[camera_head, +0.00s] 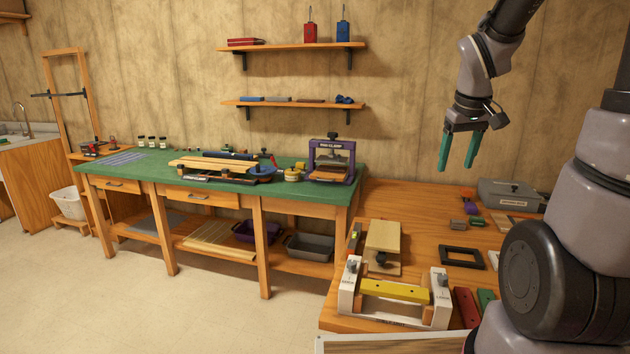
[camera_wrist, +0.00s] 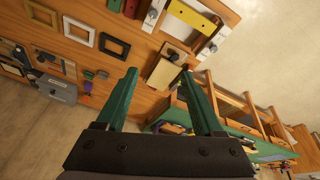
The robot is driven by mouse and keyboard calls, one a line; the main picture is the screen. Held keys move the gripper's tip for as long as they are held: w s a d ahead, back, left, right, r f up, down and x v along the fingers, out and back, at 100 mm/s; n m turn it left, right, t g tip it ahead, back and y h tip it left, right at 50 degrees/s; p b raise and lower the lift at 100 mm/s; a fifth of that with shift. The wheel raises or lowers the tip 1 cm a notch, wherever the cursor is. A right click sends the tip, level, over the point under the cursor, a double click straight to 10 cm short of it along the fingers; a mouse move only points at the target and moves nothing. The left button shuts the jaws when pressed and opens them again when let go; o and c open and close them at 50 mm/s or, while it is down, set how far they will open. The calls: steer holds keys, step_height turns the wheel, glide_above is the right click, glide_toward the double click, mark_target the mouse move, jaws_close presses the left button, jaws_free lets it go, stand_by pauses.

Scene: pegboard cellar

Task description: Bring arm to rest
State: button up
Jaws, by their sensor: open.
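My gripper (camera_head: 460,151) hangs in the air above the wooden bench at the right in the head view, with its two green fingers pointing down. The fingers are apart and nothing is between them. It also shows in the wrist view (camera_wrist: 160,72), with the fingers spread over the scene below. My arm comes down from the top right of the head view, with a thick grey part of it at the right edge.
The wooden bench (camera_head: 405,212) below holds a white clamp frame with a yellow bar (camera_head: 395,291), a black frame (camera_head: 461,257) and a grey case (camera_head: 510,195). A green-topped bench (camera_head: 130,178) stands left. Two wall shelves (camera_head: 292,47) are left of my gripper.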

steer(key=s+a+r+m+t+y, duration=0.3)
steer(key=s+a+r+m, duration=0.2)
steer(key=s+r, duration=0.6)
steer(key=shift+s+a+r, duration=0.15)
steer(key=shift+s+a, duration=0.95)
